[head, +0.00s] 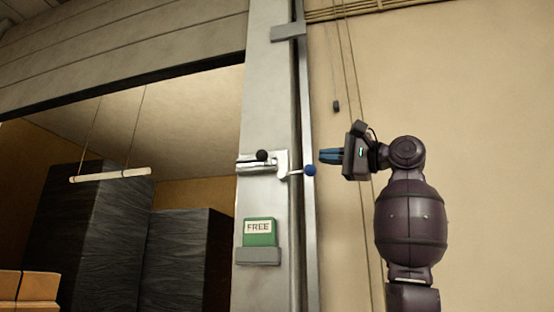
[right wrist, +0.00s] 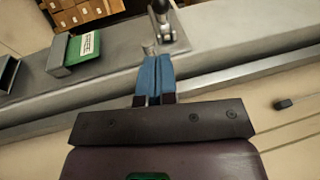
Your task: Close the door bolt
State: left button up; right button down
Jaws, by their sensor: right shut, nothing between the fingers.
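The door bolt (head: 245,163) is a silver bar in a bracket on the grey post, with a black knob (head: 262,155) on it. A short silver rod sticks out right from the bracket and ends in a blue ball (head: 310,170). My right gripper (head: 322,156) has its blue fingers pressed together, just right of and slightly above the blue ball in the head view. In the right wrist view the shut fingers (right wrist: 155,60) point toward the silver bolt (right wrist: 172,38) and its dark knob (right wrist: 160,6). The blue ball cannot be made out there. My left gripper is not in view.
A green FREE sign (head: 259,232) sits in a grey holder (head: 258,256) below the bolt. The grey post (head: 268,100) borders an opening with dark wrapped stacks (head: 95,200) and boxes. A small dark pendant (head: 336,106) hangs on a cord by the beige wall.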

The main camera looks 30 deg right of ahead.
aim_at(267, 155)
pick_arm(q)
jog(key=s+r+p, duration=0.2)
jog(key=p, duration=0.2)
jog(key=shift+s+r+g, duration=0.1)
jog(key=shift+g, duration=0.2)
pick_arm(e)
jog(key=x, duration=1.3)
jog(key=shift+w, duration=0.2)
jog(key=shift+s+a+r, duration=0.1)
jog(key=shift+a+r, duration=0.05)
